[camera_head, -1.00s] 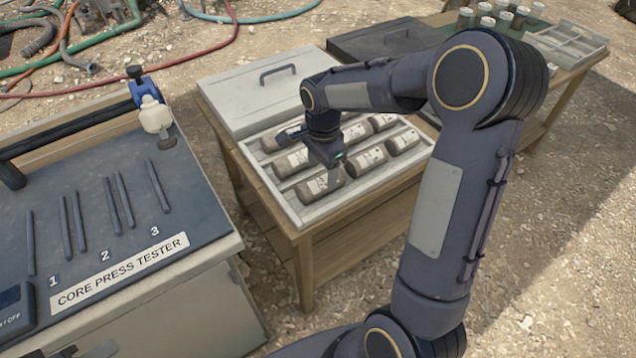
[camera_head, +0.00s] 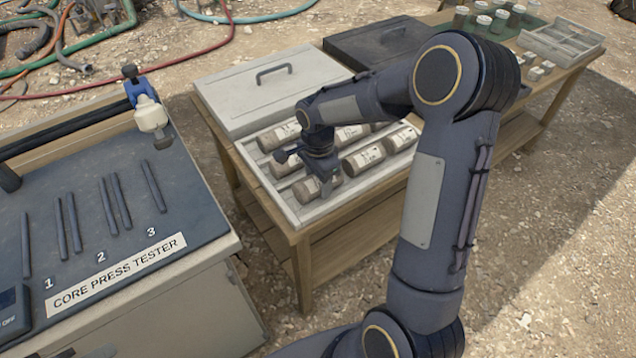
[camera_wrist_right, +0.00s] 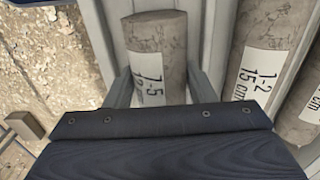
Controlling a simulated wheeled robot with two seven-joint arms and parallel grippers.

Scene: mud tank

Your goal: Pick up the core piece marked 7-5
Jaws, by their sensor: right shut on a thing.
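The core piece marked 7-5 (camera_wrist_right: 155,55) is a grey-brown cylinder with a white label in the right wrist view. The fingers of my right gripper (camera_wrist_right: 158,88) stand on either side of it, shut on it. In the head view my right gripper (camera_head: 323,186) is over the front-left corner of the core tray (camera_head: 331,208), and the piece (camera_head: 305,191) is partly hidden beneath it. I cannot tell whether the piece is clear of the tray floor. A neighbouring piece marked 1-2 (camera_wrist_right: 262,65) lies to its right. My left gripper is not in view.
Several other cores, such as one (camera_head: 364,159), lie in the tray's rows. The pale lid (camera_head: 270,90) is behind the tray. The core press tester (camera_head: 110,230) stands at the left, with a gravel gap between. A dark case (camera_head: 382,45) is at the back.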

